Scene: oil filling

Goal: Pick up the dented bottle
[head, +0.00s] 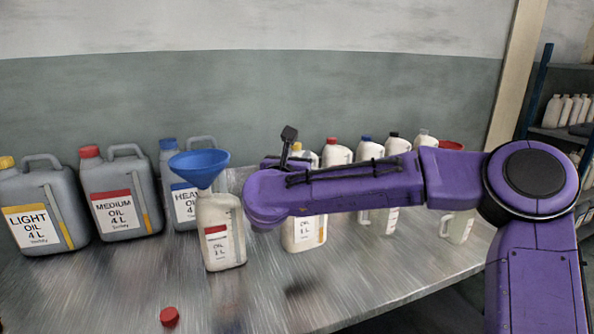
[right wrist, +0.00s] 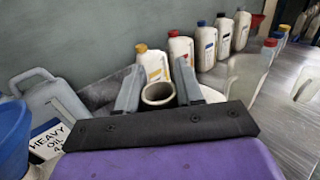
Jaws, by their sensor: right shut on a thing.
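My right gripper (right wrist: 158,88) is shut on the open, uncapped neck of a pale bottle (right wrist: 158,94), one finger on each side. In the head view my forearm hides this gripper and the neck. A cream bottle body (head: 303,236) with a yellow-edged oil label hangs below the forearm and seems to be the held one. A dark shadow lies on the table below it, apart from its base, so it looks raised. I cannot make out a dent. My left gripper is not in view.
A red-labelled bottle (head: 220,245) stands left, a blue funnel (head: 200,166) at its top. Grey oil jugs (head: 120,185) line the left. Several capped bottles (right wrist: 205,46) stand in a row behind. A red cap (head: 169,317) lies in front. The front middle of the table (head: 265,305) is clear.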

